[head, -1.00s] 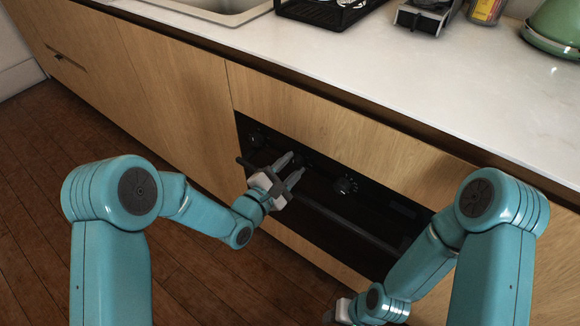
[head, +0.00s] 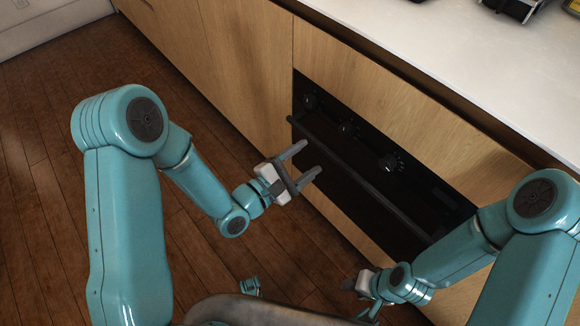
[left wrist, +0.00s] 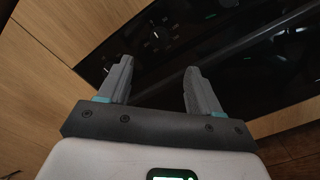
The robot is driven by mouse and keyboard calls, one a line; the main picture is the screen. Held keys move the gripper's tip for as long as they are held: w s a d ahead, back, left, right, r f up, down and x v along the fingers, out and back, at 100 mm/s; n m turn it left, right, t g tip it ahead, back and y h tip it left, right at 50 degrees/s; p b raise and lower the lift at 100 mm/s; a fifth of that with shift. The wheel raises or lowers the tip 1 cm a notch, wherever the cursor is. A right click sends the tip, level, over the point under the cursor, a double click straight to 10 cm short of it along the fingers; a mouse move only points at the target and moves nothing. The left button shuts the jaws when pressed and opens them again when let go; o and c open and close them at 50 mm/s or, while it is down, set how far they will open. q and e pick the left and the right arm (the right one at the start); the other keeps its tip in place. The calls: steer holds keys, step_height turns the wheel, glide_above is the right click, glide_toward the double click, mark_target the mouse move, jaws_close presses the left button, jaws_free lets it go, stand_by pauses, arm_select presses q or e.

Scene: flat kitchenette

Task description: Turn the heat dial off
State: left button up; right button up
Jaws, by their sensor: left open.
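My left gripper (head: 310,160) is open and empty, in front of the oven's left part and apart from the dials. In the left wrist view, one dial with pale marks (left wrist: 157,33) shows beyond the open fingers. My right gripper (head: 366,290) is low at the right; its fingers are unclear.
The oven handle (head: 365,180) runs across below the dials, close to my left fingers. Wooden cabinet fronts (head: 225,60) flank the oven under a white countertop (head: 450,60). The wooden floor (head: 60,200) at the left is clear.

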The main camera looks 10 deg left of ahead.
arm_select(q)
steer(key=v, duration=0.4)
steer(key=shift+s+a, duration=0.15)
steer(key=shift+s, duration=0.1)
